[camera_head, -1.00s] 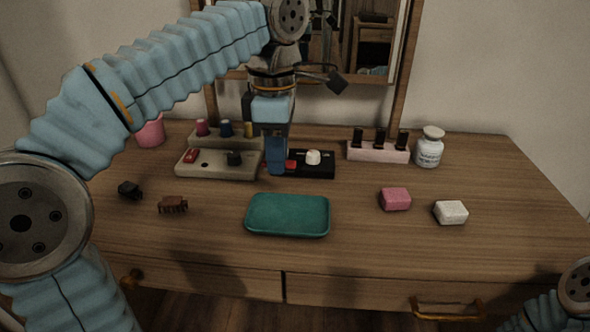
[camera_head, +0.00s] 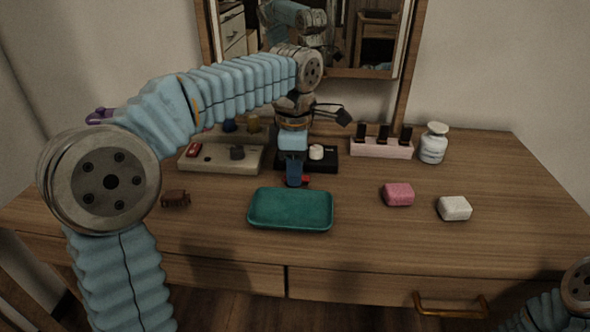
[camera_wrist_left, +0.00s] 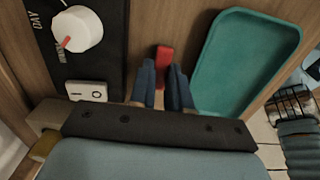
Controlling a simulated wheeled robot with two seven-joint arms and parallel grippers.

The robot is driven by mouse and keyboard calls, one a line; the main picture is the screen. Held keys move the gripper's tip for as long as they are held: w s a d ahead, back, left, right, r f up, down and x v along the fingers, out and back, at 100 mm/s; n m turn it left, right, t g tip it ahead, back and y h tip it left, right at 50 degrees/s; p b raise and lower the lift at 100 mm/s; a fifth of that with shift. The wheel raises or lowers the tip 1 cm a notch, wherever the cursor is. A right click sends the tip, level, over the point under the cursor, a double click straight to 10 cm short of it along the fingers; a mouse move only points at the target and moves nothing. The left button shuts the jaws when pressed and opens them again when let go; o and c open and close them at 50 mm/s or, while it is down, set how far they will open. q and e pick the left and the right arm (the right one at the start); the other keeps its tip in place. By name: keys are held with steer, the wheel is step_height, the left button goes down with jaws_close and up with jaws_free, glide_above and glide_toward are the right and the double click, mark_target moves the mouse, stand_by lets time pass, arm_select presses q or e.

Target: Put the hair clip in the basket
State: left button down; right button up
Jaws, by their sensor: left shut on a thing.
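My left gripper (camera_head: 294,182) points down over the table just behind the teal tray (camera_head: 291,209). It is shut on a small red piece (camera_head: 306,181), perhaps a hair clip. In the left wrist view the red piece (camera_wrist_left: 164,62) sticks out between the blue fingertips (camera_wrist_left: 163,78), beside the teal tray (camera_wrist_left: 228,58). A brown toothed piece (camera_head: 176,198), shaped like a claw hair clip, lies on the table at left. I cannot make out a thing that is surely the basket. My right gripper is out of view.
A black switch box with a white knob (camera_head: 316,152) stands behind the gripper, a beige switch box (camera_head: 221,160) to its left. A pink block (camera_head: 398,194), a white block (camera_head: 454,208), a pale rack (camera_head: 381,148) and a white jar (camera_head: 433,143) stand at right. The table's right front is clear.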

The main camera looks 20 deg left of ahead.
arm_select(q)
steer(key=shift+f, duration=0.1)
steer(key=c, duration=1.1)
jaws_free()
